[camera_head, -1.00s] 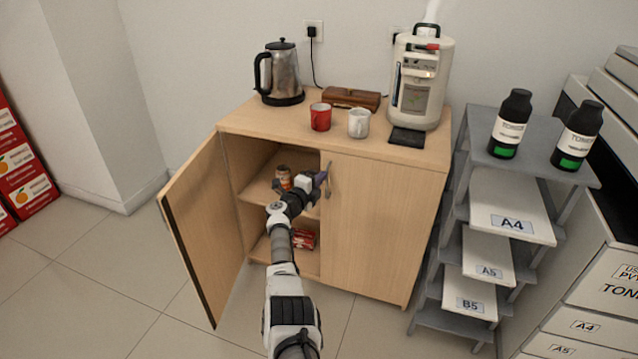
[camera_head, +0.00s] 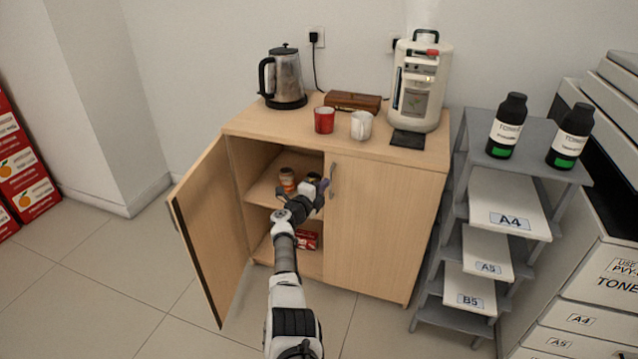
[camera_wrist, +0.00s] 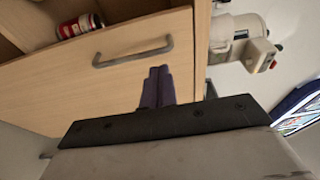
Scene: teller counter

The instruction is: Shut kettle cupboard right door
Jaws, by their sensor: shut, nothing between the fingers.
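The kettle cupboard (camera_head: 290,130) is a light wood cabinet. Its right door (camera_head: 385,230) looks flush with the front or nearly so; I cannot tell whether a small gap is left. The door's grey bar handle (camera_head: 332,180) is near its left edge and also shows in the wrist view (camera_wrist: 133,53). The left door (camera_head: 215,230) stands wide open. My gripper (camera_head: 323,186) is just left of and in front of the handle in the head view. In the wrist view its purple fingers (camera_wrist: 158,85) are together and empty, in front of the right door and apart from the handle.
The open left half holds a jar (camera_head: 287,180) and a red box (camera_head: 307,239). On top are the kettle (camera_head: 287,78), a red mug (camera_head: 324,120), a white mug (camera_head: 361,125) and a white machine (camera_head: 413,90). A grey shelf rack (camera_head: 460,205) stands close on the right.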

